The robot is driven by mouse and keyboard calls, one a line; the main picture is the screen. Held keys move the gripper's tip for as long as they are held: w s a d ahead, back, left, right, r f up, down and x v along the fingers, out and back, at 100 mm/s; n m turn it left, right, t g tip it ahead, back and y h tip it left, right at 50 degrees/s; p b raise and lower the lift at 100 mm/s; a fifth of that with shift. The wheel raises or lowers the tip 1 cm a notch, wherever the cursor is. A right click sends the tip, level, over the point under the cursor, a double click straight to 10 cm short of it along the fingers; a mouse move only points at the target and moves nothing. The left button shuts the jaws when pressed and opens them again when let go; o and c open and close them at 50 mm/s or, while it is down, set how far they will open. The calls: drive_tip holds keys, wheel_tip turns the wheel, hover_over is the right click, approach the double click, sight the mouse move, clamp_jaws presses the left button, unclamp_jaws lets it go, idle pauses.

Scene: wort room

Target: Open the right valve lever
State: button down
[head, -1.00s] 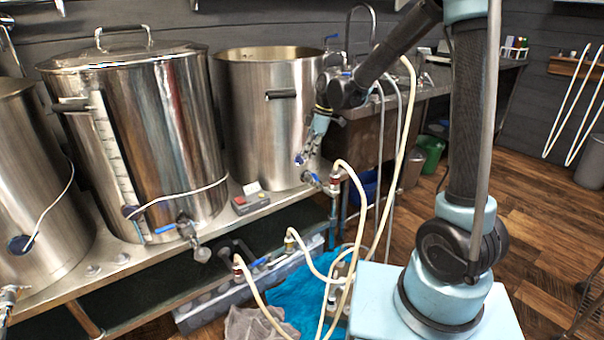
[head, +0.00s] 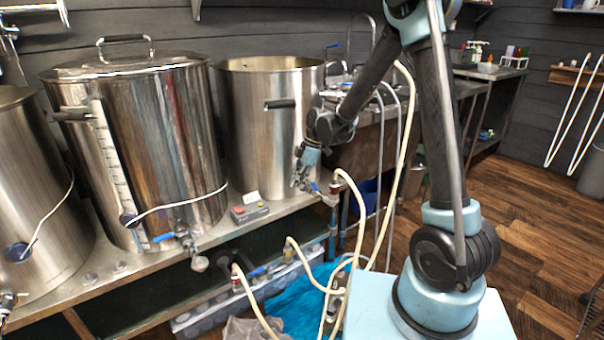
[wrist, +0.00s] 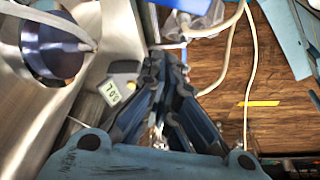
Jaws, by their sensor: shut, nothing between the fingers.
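The right valve is low on the front of the right steel pot (head: 245,120), its small blue lever (head: 314,187) just right of my gripper (head: 299,184) in the head view. A red-collared hose fitting joins this valve on the right. My gripper points down close in front of the pot; its fingers are shut and empty. In the wrist view the dark fingers (wrist: 163,65) come together below a blue part (wrist: 187,5) at the top edge, probably the lever. Whether they touch it I cannot tell. My gripper partly hides the valve body.
A lidded steel pot (head: 145,150) with its own blue-levered valve (head: 185,236) stands left. A small control box (head: 249,209) sits on the bench between the pots. Pale hoses (head: 355,215) loop beside my arm. Wooden floor (head: 530,210) is open at right.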

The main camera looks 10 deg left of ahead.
sight(313, 185)
drive_tip(key=d, duration=0.1)
drive_tip(key=w+d, duration=0.1)
drive_tip(key=d+f, duration=0.1)
drive_tip(key=shift+w+d, duration=0.15)
drive_tip(key=shift+w, duration=0.25)
